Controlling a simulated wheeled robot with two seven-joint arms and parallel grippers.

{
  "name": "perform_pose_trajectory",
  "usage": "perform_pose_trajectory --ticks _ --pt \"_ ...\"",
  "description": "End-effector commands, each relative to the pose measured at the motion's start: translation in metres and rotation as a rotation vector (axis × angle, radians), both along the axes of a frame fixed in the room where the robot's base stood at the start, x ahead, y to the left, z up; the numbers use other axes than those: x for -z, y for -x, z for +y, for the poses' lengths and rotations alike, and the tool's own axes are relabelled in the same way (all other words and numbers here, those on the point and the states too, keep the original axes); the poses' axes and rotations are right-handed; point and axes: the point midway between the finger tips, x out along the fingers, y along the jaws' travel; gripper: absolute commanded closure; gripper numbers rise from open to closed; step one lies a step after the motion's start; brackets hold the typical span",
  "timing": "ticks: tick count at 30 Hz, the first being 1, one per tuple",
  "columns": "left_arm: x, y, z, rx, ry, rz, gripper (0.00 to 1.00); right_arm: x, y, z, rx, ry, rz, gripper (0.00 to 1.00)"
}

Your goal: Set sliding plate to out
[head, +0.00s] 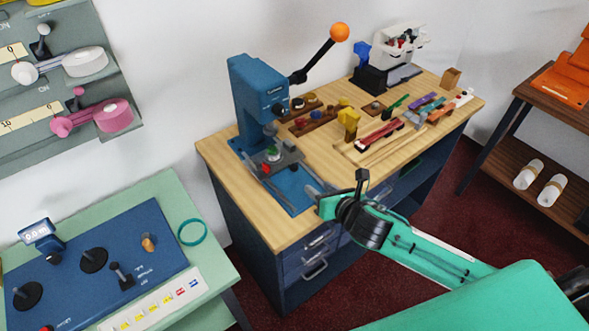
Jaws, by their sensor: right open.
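The blue press (262,100) stands on the wooden workbench, with a lever ending in an orange ball raised at its upper right. What looks like the sliding plate (290,163) is a grey piece low on the press, under its head, with a small green and red item on it. The blue base (291,190) extends forward from it toward the bench's front edge. My right gripper (314,192) is open, close to the right side of the front part of the base. I cannot tell whether it touches anything. My left gripper is not in view.
The workbench (238,192) holds small tools and wooden racks right of the press, and a white bin (405,45) at the back. A blue control panel (90,265) lies on the green table at lower left. A dark shelf (530,150) stands at right.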

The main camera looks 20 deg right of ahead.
Motion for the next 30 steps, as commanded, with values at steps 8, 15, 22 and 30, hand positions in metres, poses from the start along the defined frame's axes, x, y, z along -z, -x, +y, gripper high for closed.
perform_pose_trajectory --ticks 8,15,22,30 --pt "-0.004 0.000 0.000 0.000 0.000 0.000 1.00 0.001 -0.016 0.003 -0.029 0.049 -0.025 0.57" --pt "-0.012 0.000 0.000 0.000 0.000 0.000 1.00 0.016 -0.054 0.012 -0.029 0.046 -0.023 0.57" --pt "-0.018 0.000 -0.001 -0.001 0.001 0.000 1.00 0.031 -0.089 0.021 -0.029 0.044 -0.022 0.57" --pt "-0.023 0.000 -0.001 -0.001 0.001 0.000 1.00 0.045 -0.118 0.028 -0.030 0.046 -0.022 0.57"
